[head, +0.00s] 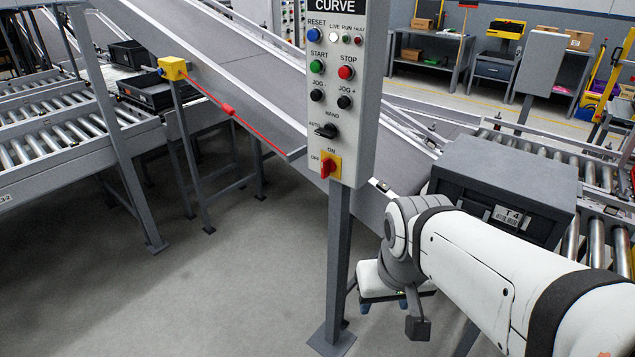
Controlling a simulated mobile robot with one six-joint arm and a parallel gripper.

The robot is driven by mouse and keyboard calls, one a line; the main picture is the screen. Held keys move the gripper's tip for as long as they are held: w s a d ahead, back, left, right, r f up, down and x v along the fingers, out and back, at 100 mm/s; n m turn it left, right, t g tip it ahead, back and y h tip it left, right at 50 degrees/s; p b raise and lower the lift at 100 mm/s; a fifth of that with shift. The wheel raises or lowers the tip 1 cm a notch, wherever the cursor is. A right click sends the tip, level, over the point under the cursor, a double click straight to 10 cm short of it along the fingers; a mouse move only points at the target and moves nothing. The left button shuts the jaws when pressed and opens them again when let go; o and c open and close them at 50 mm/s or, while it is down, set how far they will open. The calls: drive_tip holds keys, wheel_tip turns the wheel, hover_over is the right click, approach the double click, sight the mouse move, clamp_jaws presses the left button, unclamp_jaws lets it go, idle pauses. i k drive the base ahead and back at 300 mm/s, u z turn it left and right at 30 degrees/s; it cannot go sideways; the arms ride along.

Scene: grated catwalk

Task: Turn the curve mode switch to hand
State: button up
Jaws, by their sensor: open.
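The curve mode switch (327,131) is a black rotary knob low on the grey control panel (352,190) headed CURVE. AUTO is printed to its upper left and HAND above it. The knob's handle lies nearly level, its left end close to AUTO. My gripper (412,316) hangs below and to the right of the panel, at the end of my white arm. It is apart from the switch, and a dark finger shows at its lower end. The rest of the jaws is partly hidden by my wrist. Nothing is seen held in it.
A red-handled ON/OFF switch (328,167) sits just below the knob. STOP (346,72) and START (316,67) buttons are above. The panel stands on a grey post (338,260). A dark crate (500,185) rests at right. A red pull cord (232,112) runs left of the panel.

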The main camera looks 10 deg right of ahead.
sight(329, 131)
drive_tip(key=z, duration=1.8)
drive_tip(key=k, duration=1.2)
drive_tip(key=u, duration=0.9)
drive_tip(key=i, duration=1)
drive_tip(key=u, duration=0.05)
